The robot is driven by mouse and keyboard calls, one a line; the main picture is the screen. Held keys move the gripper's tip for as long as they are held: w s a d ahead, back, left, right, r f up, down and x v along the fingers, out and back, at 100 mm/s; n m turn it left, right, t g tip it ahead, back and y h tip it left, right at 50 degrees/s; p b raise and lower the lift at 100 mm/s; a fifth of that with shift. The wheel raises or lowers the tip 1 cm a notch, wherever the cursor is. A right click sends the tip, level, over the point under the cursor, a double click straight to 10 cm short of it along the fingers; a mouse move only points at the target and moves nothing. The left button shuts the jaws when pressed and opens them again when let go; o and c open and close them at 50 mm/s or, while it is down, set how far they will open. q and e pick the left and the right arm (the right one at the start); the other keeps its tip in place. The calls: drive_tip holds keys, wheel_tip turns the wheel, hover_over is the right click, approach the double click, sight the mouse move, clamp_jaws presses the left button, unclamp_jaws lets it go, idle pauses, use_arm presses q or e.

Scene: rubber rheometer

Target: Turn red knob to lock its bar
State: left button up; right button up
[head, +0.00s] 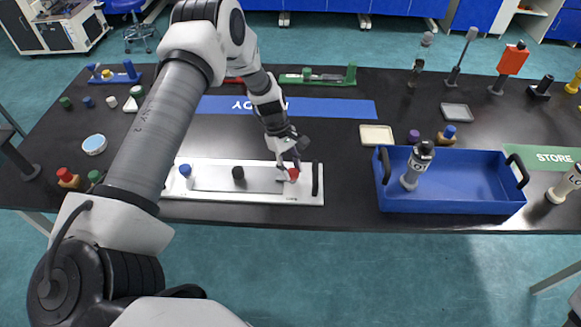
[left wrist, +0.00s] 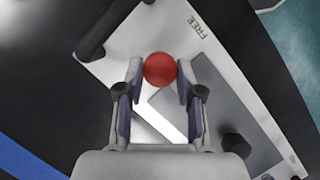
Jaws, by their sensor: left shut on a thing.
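The red knob (head: 293,174) stands near the right end of a white panel (head: 310,168) with a grey plate on it. In the left wrist view the red knob (left wrist: 160,69) sits between my left fingertips. My left gripper (head: 288,166) comes down from above and is shut on the red knob. The bar belonging to the knob is hard to make out beneath the gripper. In the left wrist view the word FREE (left wrist: 198,27) is printed on the panel near the knob.
The panel also carries a black knob (head: 238,173), a blue knob (head: 185,171) and a black handle (head: 315,179) at its right end. A blue tray (head: 455,207) holding a bottle stands to the right. Dark table is clear between panel and tray.

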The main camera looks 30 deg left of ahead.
use_arm(q)
drive_tip(key=o, duration=1.2)
drive_tip(key=shift+s+d+f, duration=0.1)
drive_tip(key=shift+s+f, duration=0.05)
drive_tip(key=shift+c, duration=0.2)
drive_tip(key=shift+r, duration=0.3)
drive_tip(key=v, duration=1.1)
drive_tip(key=shift+w+a+r, duration=0.2)
drive_tip(key=shift+w+a, duration=0.05)
